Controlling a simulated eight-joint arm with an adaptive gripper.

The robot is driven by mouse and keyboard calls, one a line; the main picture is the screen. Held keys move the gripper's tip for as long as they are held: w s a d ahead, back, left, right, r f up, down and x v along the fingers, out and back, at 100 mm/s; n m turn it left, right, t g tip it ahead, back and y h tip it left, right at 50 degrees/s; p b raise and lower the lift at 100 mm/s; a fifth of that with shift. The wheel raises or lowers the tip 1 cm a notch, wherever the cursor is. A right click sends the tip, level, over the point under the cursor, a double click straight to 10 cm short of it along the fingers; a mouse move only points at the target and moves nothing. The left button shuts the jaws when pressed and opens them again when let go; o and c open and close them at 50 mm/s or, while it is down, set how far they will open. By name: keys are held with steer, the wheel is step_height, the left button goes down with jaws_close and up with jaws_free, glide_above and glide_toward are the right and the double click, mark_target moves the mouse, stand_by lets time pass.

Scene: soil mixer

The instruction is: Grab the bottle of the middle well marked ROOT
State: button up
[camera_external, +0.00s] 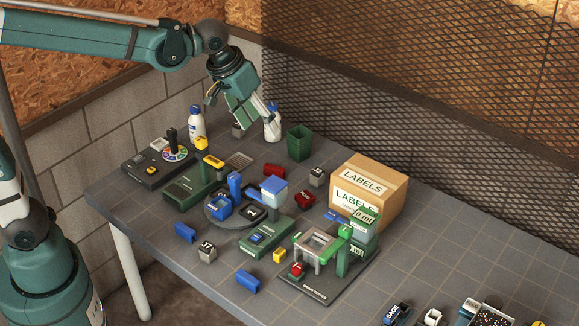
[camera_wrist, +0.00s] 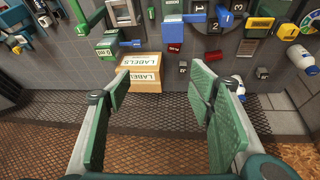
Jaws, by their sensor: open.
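My gripper (camera_external: 254,122) hangs above the far back of the table, in front of the mesh wall, pointing down. In the wrist view my gripper (camera_wrist: 160,85) has its green pads wide apart with nothing between them. A white bottle with a blue label (camera_external: 196,124) stands at the back left of the table; a white and blue bottle (camera_external: 272,125) is beside my gripper. In the wrist view, white bottles show at the right (camera_wrist: 300,56) and partly behind the right finger (camera_wrist: 236,84). No ROOT marking is readable. A round turntable (camera_external: 214,213) carries blue and black pieces.
A green bin (camera_external: 300,142) stands near my gripper. A LABELS box (camera_external: 369,190) stands at the back right. Several small machines and loose blue, red, grey and yellow blocks crowd the middle. The tabletop right of the box is fairly clear.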

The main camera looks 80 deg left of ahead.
steer(key=w+a+f+n+g, duration=0.1)
steer(key=w+a+n, duration=0.15)
steer(key=a, duration=0.35)
steer(key=w+a+f+n, duration=0.1)
steer(key=w+a+f, duration=0.1)
steer(key=w+a, duration=0.35)
steer(key=n+g+p, duration=0.2)
steer(key=n+g, duration=0.2)
steer(key=n, duration=0.4)
glide_toward(272, 102)
steer(key=f, duration=0.5)
steer(key=a+f, duration=0.1)
steer(key=f, duration=0.1)
steer(key=shift+s+a+f, duration=0.1)
steer(key=shift+f, duration=0.3)
steer(key=shift+s+a+f, duration=0.15)
steer(key=shift+a+f, duration=0.15)
steer(key=shift+a, duration=0.05)
steer(key=shift+a+f, duration=0.15)
steer(key=shift+f, duration=1.15)
steer(key=shift+b, duration=0.3)
